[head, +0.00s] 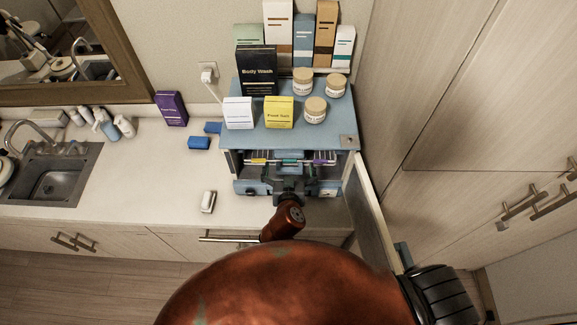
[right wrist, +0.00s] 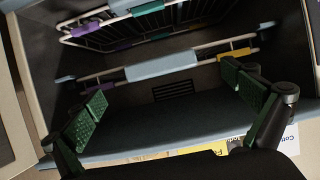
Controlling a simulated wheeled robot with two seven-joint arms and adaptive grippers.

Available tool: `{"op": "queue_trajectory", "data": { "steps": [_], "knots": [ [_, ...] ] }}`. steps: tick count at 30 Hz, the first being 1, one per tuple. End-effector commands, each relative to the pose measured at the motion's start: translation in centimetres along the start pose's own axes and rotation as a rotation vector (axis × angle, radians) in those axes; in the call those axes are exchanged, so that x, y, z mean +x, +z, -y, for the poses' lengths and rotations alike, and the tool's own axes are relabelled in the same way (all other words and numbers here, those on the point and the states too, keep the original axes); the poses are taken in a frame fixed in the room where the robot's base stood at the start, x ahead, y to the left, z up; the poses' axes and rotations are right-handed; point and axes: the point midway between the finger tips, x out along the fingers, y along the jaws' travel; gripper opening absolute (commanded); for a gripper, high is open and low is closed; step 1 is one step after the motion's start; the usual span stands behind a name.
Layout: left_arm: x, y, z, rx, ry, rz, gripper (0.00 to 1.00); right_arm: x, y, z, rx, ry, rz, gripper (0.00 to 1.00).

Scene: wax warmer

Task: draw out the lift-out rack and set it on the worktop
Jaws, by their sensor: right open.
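The lift-out rack shows in the head view as a thin rail with yellow, green and purple clips (head: 290,160), inside the open front of the blue wax warmer (head: 233,140). In the right wrist view, which looks upside down, a wire rack part with purple, green and yellow clips (right wrist: 148,8) and a rail with a pale blue middle sleeve (right wrist: 162,66) show. My right gripper (head: 289,185) is at the opening. Its green-padded fingers (right wrist: 168,108) are wide apart and empty. The rail lies beyond them in the picture; contact is not visible. The worktop (head: 160,175) is pale. My left gripper is not in view.
Boxes and jars stand on the warmer's top, including a black box (head: 256,72) and a yellow box (head: 279,112). The warmer's door (head: 368,210) hangs open at right. Blue blocks (head: 199,143) and a white item (head: 209,201) lie on the worktop, with bare room left of them.

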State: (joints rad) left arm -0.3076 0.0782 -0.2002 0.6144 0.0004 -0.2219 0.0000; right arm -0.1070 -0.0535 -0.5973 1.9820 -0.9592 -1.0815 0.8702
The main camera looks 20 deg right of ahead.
Motion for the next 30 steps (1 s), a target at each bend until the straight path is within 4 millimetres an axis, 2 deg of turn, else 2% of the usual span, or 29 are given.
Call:
{"op": "queue_trajectory", "data": {
  "steps": [3,6,14,17,24,30],
  "knots": [
    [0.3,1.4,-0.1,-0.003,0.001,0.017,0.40,1.0,0.0,0.0,-0.001,0.000,-0.003,1.00],
    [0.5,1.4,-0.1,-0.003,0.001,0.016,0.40,1.8,0.1,0.0,-0.001,0.000,-0.001,1.00],
    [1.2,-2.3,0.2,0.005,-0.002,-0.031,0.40,3.8,0.0,0.0,-0.001,0.000,-0.001,1.00],
    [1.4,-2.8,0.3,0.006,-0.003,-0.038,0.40,4.5,0.1,0.0,-0.001,0.000,-0.001,1.00],
    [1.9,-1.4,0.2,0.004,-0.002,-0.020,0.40,5.8,0.1,0.0,-0.002,0.000,0.000,1.00],
    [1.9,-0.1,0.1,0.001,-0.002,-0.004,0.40,6.2,0.0,0.0,-0.001,0.000,0.000,1.00]
  ]
}}
